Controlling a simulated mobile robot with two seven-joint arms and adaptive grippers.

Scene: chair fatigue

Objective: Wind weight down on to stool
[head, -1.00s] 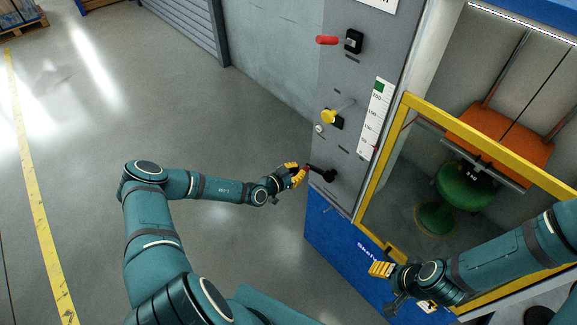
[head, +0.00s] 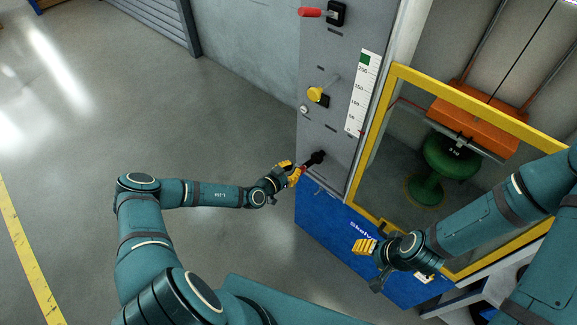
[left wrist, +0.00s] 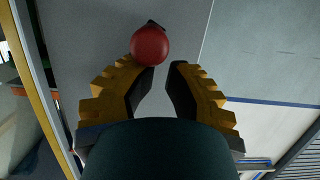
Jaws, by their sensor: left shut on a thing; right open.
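The orange weight (head: 478,122) hangs on rods and a cable inside the yellow-framed cage. The green stool (head: 450,158) stands below it, its seat partly hidden by the weight's lower parts; I cannot tell whether they touch. The black crank (head: 317,157) sits low on the grey panel, its arm pointing down-left. My left gripper (head: 291,173) is shut on the crank's red knob (left wrist: 151,43), which shows at the fingertips in the left wrist view. My right gripper (head: 366,248) is open and empty in front of the blue base.
Above the crank, the grey panel (head: 325,70) carries a yellow knob (head: 315,94), a red handle (head: 310,12) and a white scale (head: 362,95). The yellow guard frame (head: 465,105) borders the cage to the right. The floor left of the machine is clear.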

